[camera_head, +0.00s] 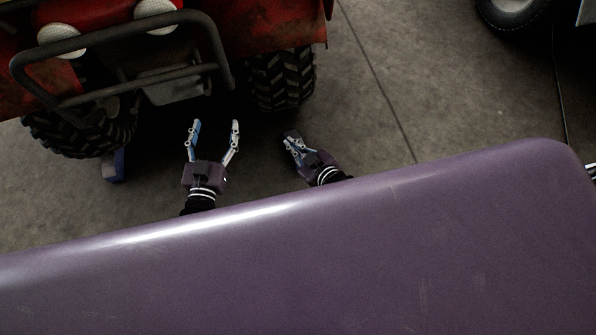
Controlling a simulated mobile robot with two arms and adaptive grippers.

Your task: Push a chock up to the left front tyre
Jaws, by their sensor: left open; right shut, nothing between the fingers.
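A red quad stands at the top left with its front towards me. One knobbly front tyre (283,80) is right of the bumper, the quad's own left side. The other front tyre (75,135) is at the picture's left. A small blue-grey block (113,166), which looks like a chock, lies at the near side of that picture-left tyre; whether they touch is unclear. My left gripper (215,124) is open and empty, below the bumper. My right gripper (291,137) is shut and empty, a little nearer than the picture-right tyre. I see no chock at that tyre.
The quad's dark bumper bar (222,65) overhangs the floor near my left gripper. The concrete floor (440,90) to the right is clear. Another wheel (510,12) and a thin dark cable (558,90) are at the upper right. My own purple body covers the lower part.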

